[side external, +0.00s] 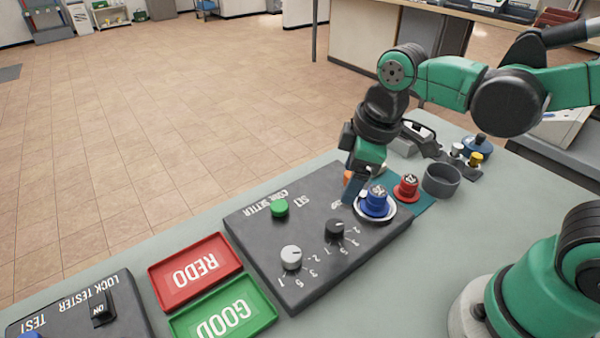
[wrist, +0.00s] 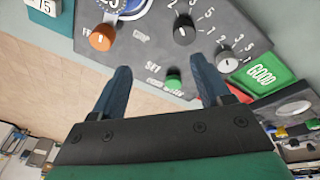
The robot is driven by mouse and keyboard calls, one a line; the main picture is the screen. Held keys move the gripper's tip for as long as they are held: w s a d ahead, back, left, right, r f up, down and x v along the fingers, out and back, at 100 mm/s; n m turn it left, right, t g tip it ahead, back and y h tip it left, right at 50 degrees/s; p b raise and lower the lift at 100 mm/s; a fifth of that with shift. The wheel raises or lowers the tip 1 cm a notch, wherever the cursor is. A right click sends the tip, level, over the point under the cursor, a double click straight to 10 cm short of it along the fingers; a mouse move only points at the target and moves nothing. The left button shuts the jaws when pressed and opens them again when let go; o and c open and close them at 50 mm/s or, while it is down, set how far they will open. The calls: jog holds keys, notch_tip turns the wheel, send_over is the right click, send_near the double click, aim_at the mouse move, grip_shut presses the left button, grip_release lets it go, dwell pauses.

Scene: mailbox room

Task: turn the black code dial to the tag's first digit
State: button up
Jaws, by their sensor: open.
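The black code dial (side external: 335,228) sits on the dark code setter panel (side external: 300,281), with printed digits around it. It also shows in the wrist view (wrist: 184,31); its pointer setting is too small to read. A white tag (wrist: 42,8) at the wrist view's top left is cut off by the edge; "75" shows on it. My gripper (wrist: 161,66) is open and empty. Its fingers point down over the panel, apart from the black dial. In the side external view they are beside the blue lock (side external: 376,203) in its round holder.
A white dial (side external: 291,257) and a green button (side external: 279,208) are on the panel. An orange knob (wrist: 102,38) is near my fingers. A red lock (side external: 406,188) and grey cup (side external: 441,180) stand behind. REDO (side external: 194,258) and GOOD (side external: 248,292) trays lie left.

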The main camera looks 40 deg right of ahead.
aim_at(335, 224)
jog(key=a+n+g, duration=0.1)
jog(key=f+n, duration=0.1)
jog(key=n, duration=0.1)
jog(key=a+f+n+g, duration=0.1)
jog(key=n, duration=0.1)
jog(key=shift+s+a+f+g, duration=0.1)
jog(key=shift+a+f+g, duration=0.15)
jog(key=shift+a+g, duration=0.05)
jog(key=shift+f, duration=2.7)
grip_shut()
